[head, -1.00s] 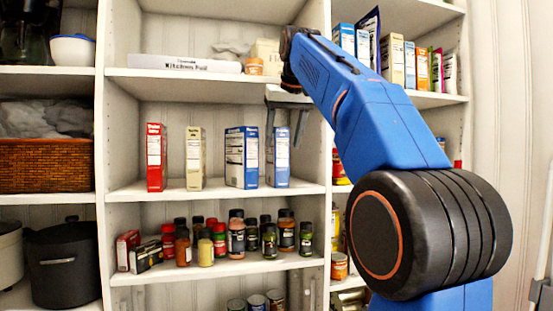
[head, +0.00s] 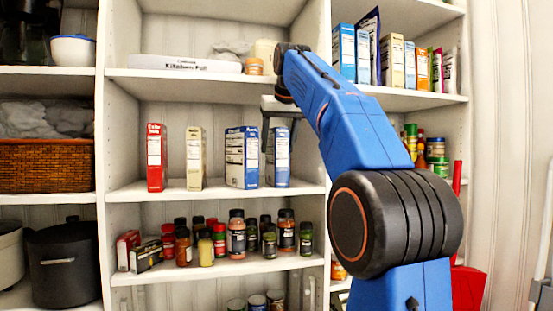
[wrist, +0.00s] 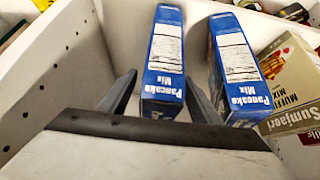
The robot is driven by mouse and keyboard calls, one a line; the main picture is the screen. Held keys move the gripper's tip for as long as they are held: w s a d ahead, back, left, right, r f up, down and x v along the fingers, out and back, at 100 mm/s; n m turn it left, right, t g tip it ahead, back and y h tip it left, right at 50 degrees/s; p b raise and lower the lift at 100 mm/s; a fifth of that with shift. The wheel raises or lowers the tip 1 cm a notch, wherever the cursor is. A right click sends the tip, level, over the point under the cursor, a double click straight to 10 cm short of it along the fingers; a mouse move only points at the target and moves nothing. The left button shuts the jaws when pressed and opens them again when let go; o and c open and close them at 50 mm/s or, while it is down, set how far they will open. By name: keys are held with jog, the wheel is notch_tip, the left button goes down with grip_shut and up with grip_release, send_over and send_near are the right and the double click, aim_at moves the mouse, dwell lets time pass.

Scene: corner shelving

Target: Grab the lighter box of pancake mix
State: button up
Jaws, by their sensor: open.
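Two blue pancake mix boxes stand upright side by side on the middle shelf. The right box (head: 278,158) is narrower, and its blue looks slightly lighter. The left box (head: 242,157) is wider. In the wrist view the order is reversed: the narrower box (wrist: 163,60) is left of the wider box (wrist: 238,75). My gripper (head: 279,128) is open and empty at the narrower box's upper part. In the wrist view its fingers (wrist: 160,80) appear on either side of that box, with gaps. I cannot tell how far they reach along it.
A beige muffin mix box (head: 194,158) and a red box (head: 156,157) stand further left. The shelf's right side wall (head: 312,150) is close to my gripper. The shelf board above (head: 190,84) is near my wrist. Spice jars (head: 236,233) fill the shelf below.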

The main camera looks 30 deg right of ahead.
jog(key=shift+w+d+f, duration=0.1)
jog(key=shift+w+f, duration=0.2)
jog(key=shift+f, duration=0.2)
jog(key=c, duration=1.1)
